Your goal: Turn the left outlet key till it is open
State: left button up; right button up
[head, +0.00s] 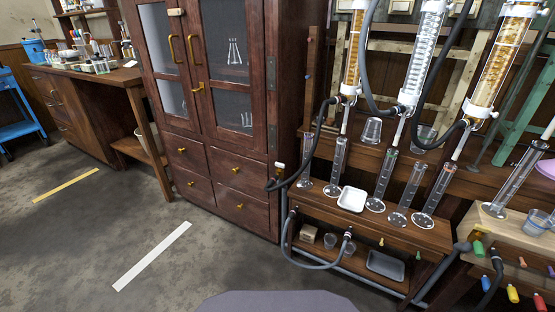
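Three upright glass columns hang at the upper right in the head view: a left one with amber filling (354,45), a middle one with a glass coil (425,50), and a right one with amber filling (503,55). The left column ends in a pale fitting (349,91) with a narrow tube below it. A dark hose (318,140) runs down beside it. I cannot pick out the left outlet key for certain, nor tell its angle. Neither of my grippers is in view.
A wooden stand (330,205) below the columns holds several glass cylinders (337,165) and a white tray (352,199). A dark wooden cabinet (225,160) stands left of it. The grey floor (180,250) in front is clear, with a white strip (152,257).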

aim_at(280, 165)
jog(key=i+j, duration=0.15)
jog(key=j, duration=0.2)
jog(key=i+j+z, duration=0.15)
jog(key=j, duration=0.2)
jog(key=i+j, duration=0.15)
jog(key=j, duration=0.2)
jog(key=i+j+z, duration=0.15)
jog(key=j, duration=0.2)
jog(key=i+j, duration=0.1)
jog(key=j, duration=0.3)
jog(key=l+z, duration=0.05)
